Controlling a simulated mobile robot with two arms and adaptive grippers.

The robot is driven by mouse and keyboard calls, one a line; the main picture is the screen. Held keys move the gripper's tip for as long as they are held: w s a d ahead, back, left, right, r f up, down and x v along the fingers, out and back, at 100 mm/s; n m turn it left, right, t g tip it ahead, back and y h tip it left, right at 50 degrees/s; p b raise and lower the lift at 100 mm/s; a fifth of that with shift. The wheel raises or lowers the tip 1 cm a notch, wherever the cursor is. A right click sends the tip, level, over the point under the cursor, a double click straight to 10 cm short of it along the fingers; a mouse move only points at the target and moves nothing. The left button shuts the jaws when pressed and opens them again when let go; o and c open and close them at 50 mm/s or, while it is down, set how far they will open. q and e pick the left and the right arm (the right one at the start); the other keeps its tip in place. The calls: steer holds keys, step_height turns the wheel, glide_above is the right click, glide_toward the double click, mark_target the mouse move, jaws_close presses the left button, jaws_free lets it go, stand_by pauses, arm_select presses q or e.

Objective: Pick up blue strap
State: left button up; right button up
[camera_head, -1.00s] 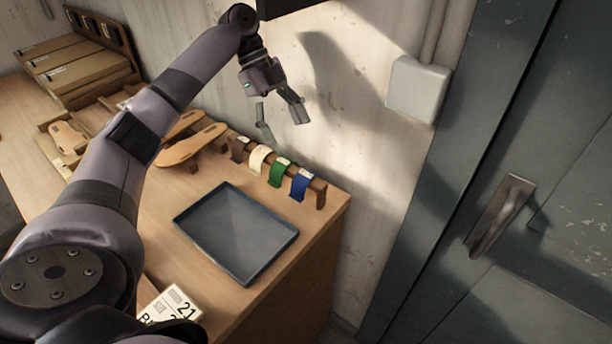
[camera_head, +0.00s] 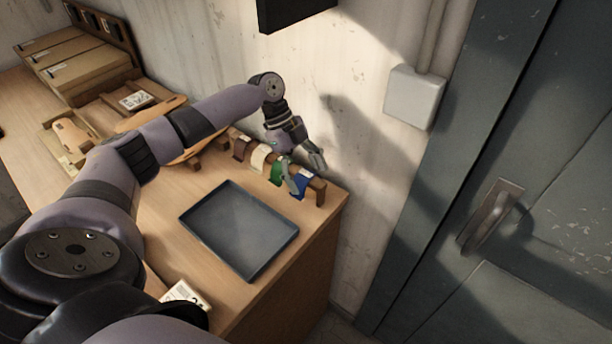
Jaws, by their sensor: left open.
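The blue strap (camera_head: 300,185) hangs over the right part of a wooden rack (camera_head: 320,192) near the table's right end. My left gripper (camera_head: 304,175) is open, with its fingers pointing down and to the right at the blue strap. One finger overlaps the strap's left side in the picture; the other is above and behind it. I cannot tell whether they touch. The green strap (camera_head: 276,172) hangs just left of the blue one, partly hidden by the gripper. My right gripper is out of view.
A cream strap (camera_head: 259,157) and a brown strap (camera_head: 242,149) hang further left on the rack. An empty dark tray (camera_head: 240,268) lies in front. Sandal soles and boxes (camera_head: 85,72) are at the left. The wall is close behind.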

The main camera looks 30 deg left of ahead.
arm_select(q)
steer(key=c, duration=0.8)
